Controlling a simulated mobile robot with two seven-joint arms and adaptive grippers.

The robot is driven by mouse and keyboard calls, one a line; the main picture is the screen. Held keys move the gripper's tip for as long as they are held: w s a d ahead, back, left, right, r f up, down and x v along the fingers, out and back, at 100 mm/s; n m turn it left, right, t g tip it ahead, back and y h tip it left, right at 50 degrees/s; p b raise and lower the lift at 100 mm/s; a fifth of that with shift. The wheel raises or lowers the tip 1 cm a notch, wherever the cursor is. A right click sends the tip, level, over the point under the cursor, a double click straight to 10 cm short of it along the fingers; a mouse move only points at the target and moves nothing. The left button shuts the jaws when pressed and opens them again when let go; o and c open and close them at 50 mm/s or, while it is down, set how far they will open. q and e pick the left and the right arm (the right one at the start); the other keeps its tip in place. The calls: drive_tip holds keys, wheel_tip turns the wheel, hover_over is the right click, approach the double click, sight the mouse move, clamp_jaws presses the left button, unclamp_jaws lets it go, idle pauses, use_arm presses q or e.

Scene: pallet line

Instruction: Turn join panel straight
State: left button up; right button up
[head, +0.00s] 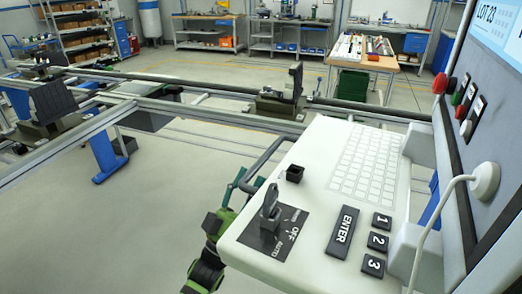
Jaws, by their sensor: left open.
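The white panel (313,195) takes up the lower right, tilted in the picture, with a keyboard (367,160), an ENTER key (342,231), keys marked 1, 2 and 3, and a dark selector switch (270,212) on a plate reading OFF and AUTO. A dark bar handle (268,154) runs along its left edge. My left gripper (243,182), on a green and black arm from below, is open at the handle's near end. The panel's edge partly hides it; I cannot tell whether it touches the handle. My right gripper is not in view.
An upright grey cabinet (490,130) with red, green and white buttons stands beside the panel at right. A white cable (437,215) hangs in front. A rail frame with dark upright plates (54,101) crosses behind. Open grey floor lies left of my arm.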

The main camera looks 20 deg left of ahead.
sight(267, 156)
use_arm(q)
drive_tip(key=p+x, duration=0.2)
drive_tip(key=x, duration=0.3)
drive_tip(key=shift+d+r, duration=0.2)
drive_tip(key=shift+w+d+r+p, duration=0.1)
drive_tip(key=shift+w+r+p, duration=0.15)
drive_tip(key=shift+w+p, duration=0.2)
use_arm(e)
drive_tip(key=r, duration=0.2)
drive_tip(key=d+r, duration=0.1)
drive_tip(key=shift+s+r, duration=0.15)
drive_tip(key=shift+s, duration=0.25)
use_arm(q)
clamp_jaws()
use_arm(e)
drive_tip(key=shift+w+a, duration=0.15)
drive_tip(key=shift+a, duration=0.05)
